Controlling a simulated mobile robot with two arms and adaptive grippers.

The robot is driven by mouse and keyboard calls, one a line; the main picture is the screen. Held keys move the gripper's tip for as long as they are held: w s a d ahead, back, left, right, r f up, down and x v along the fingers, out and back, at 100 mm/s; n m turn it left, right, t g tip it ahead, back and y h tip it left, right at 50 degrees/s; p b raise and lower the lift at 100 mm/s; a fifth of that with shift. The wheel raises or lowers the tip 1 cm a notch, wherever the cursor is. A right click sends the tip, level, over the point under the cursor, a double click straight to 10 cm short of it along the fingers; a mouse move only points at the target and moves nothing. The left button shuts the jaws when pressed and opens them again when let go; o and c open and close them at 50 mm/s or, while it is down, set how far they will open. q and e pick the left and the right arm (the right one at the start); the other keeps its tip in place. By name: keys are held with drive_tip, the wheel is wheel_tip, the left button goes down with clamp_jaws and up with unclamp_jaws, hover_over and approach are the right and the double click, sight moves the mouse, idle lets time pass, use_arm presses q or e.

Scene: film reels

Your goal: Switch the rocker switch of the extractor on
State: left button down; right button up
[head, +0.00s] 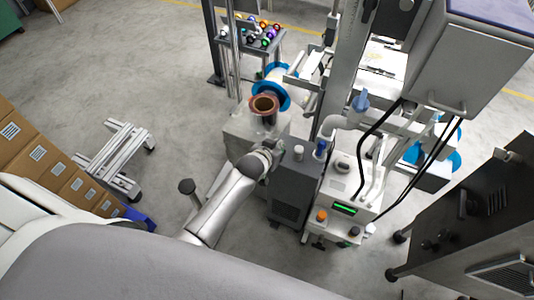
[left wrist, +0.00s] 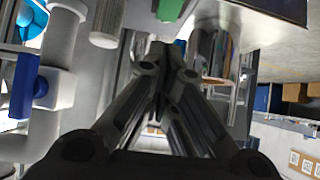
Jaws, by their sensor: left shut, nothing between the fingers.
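My left gripper (head: 274,148) reaches in from the left, above the left edge of a dark grey cabinet (head: 292,185) that may be the extractor. In the left wrist view its fingers (left wrist: 163,52) are shut with nothing between them. A small green part (left wrist: 170,10) shows at the top edge of that view, just beyond the fingertips. I cannot tell whether it is the rocker switch or which way it is set. No rocker switch can be made out in the head view. My right gripper is not in view.
A white unit with a lit green display (head: 345,209) and an orange knob (head: 321,216) stands right of the cabinet. A copper-coloured ring (head: 264,104) is behind my gripper. Black cables (head: 372,140) hang at right.

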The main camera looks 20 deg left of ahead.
use_arm(q)
drive_tip(key=v, duration=0.8)
drive_tip(key=shift+s+f, duration=0.25)
drive_tip(key=shift+s, duration=0.1)
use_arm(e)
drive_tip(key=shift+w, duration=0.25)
